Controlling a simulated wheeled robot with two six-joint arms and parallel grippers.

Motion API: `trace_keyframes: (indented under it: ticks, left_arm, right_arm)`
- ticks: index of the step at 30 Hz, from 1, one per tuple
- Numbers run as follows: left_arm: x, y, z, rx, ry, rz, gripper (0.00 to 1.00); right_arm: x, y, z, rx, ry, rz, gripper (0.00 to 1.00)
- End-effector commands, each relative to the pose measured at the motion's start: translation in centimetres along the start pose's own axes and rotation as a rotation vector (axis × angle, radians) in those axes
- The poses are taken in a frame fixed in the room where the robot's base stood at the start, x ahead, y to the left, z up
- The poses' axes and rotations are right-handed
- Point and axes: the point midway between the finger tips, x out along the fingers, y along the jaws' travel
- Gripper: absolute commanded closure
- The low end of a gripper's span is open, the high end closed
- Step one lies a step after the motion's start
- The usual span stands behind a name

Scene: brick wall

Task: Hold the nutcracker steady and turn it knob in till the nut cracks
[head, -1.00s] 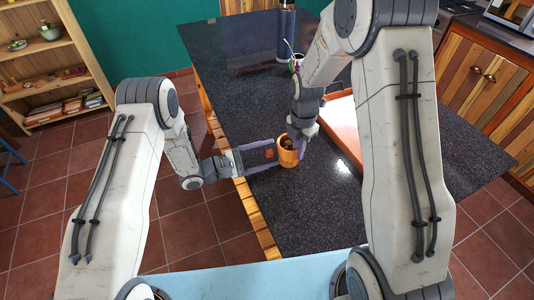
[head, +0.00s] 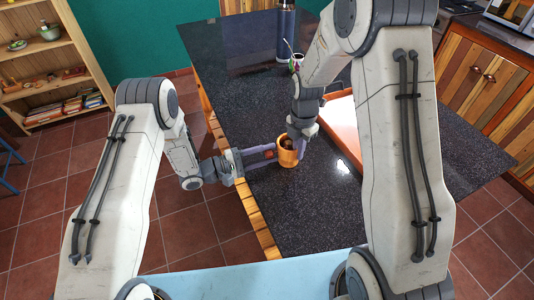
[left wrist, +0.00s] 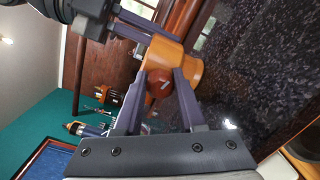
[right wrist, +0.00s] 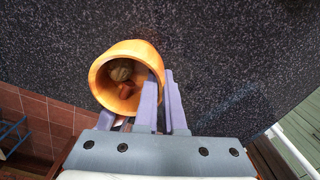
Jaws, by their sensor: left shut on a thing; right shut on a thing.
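The nutcracker is an orange wooden cup (head: 288,158) standing on the dark countertop. It also shows in the left wrist view (left wrist: 186,66) and the right wrist view (right wrist: 135,49). A round brown nut (right wrist: 121,70) lies inside, with a reddish screw end (right wrist: 126,90) against or beside it. The red-brown knob (left wrist: 159,83) is on the cup's side. My left gripper (left wrist: 158,90) is shut on the knob, one finger on each side. My right gripper (right wrist: 161,78) is shut on the cup's wall, one finger inside and one outside.
An orange-edged tray (head: 340,127) lies right of the cup, partly hidden by my right arm. A dark bottle (head: 286,32) and a small cup with a straw (head: 296,62) stand farther back. The counter's wooden edge (head: 262,232) runs close on the left.

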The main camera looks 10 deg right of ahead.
Motion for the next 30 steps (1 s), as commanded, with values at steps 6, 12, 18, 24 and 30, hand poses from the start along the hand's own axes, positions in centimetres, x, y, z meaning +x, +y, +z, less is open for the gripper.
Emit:
trace_keyframes:
  ticks: [6,12,18,24,30]
  left_arm:
    - [0.00,-0.07,0.05,0.207,-0.002,0.001,1.00]
    - [0.00,-0.13,0.03,0.396,-0.002,0.001,1.00]
    - [0.00,-0.20,0.01,0.586,-0.002,0.001,1.00]
    - [0.00,-0.26,-0.02,0.775,-0.002,0.001,1.00]
    - [0.00,-0.31,-0.07,0.965,-0.003,0.001,1.00]
  right_arm:
    - [-0.04,0.05,0.06,0.000,-0.001,0.002,1.00]
    - [-0.04,0.05,0.07,0.000,-0.002,0.002,1.00]
    - [-0.04,0.06,0.07,0.000,-0.002,0.002,1.00]
    - [-0.05,0.07,0.08,0.000,-0.002,0.003,1.00]
    - [-0.05,0.08,0.08,0.000,-0.002,0.003,1.00]
